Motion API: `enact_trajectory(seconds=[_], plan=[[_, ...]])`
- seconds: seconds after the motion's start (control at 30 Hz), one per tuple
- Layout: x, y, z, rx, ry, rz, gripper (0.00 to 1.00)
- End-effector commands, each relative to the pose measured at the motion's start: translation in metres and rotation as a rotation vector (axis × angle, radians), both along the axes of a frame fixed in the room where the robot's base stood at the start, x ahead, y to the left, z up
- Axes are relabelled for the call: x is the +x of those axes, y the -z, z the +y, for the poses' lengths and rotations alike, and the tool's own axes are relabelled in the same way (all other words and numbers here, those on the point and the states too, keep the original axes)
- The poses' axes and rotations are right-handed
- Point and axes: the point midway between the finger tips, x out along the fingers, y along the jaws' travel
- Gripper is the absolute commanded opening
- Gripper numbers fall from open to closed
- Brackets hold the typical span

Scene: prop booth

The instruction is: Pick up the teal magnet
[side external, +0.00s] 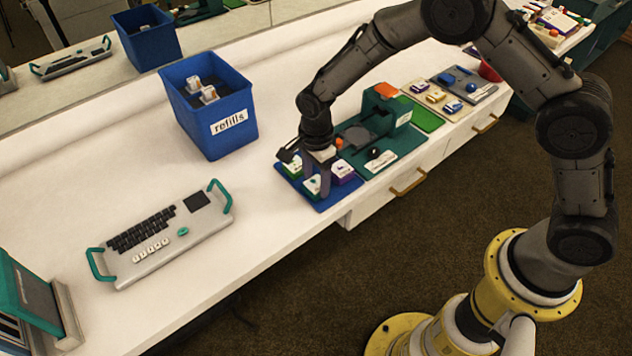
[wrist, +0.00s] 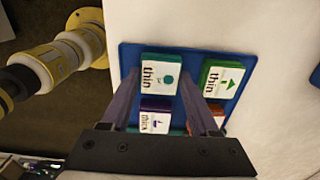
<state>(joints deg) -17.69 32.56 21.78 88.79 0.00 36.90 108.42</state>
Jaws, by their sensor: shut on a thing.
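A teal magnet (wrist: 160,73) with a white label reading "thin" lies on the blue mat (wrist: 130,52), near one edge, in the wrist view. In the side view it is a small white-topped block (side external: 312,185) at the mat's front. My gripper (wrist: 160,75) points down over the mat, its two fingertips on either side of this magnet, shut on it. It also shows in the side view (side external: 318,190). The magnet appears still at mat level; I cannot tell whether it touches the mat.
A green "thin" magnet (wrist: 222,80) and a purple "thick" magnet (wrist: 156,115) lie close by. An orange magnet (wrist: 218,112) is partly hidden. A blue "refills" bin (side external: 208,105) stands behind, a keyboard (side external: 160,235) left, and a green device (side external: 380,130) right. White table lies clear between.

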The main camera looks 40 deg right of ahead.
Motion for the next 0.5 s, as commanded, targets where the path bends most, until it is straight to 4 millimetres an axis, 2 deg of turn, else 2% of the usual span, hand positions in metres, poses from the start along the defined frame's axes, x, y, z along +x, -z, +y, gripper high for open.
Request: enact_trajectory(seconds=[0.17,0.27,0.5], plan=[[0.001,-0.014,0.0,0.001,0.0,-0.004,0.07],[0.001,-0.029,0.0,0.002,0.0,-0.005,0.07],[-0.035,-0.075,-0.011,0.002,0.0,-0.006,0.07]])
